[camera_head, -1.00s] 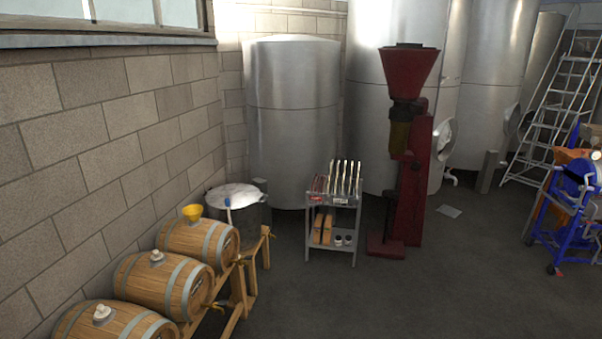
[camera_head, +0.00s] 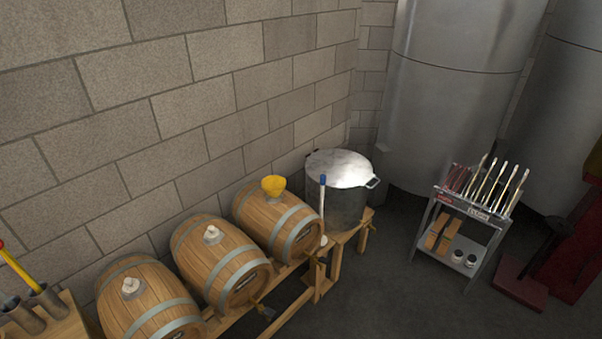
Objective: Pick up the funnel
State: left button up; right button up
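The yellow funnel (camera_head: 273,185) sits upright on top of the farthest wooden barrel (camera_head: 262,212), the one closest to the metal pot. Its wide mouth faces up, and its lower end is hidden at the barrel's top. Nothing touches it from the sides. Neither of my grippers shows in the head view.
Two more barrels (camera_head: 222,256) (camera_head: 143,299) with pale bungs share the low wooden rack (camera_head: 322,272). A lidded metal pot (camera_head: 345,205) stands behind. A grey cart (camera_head: 486,232) holds several upright rods. A block wall (camera_head: 200,100) backs the barrels. The floor (camera_head: 385,290) between rack and cart is clear.

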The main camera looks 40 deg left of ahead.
aim_at(273, 186)
jog(key=u, duration=0.05)
jog(key=i, duration=3.55)
jog(key=u, duration=0.95)
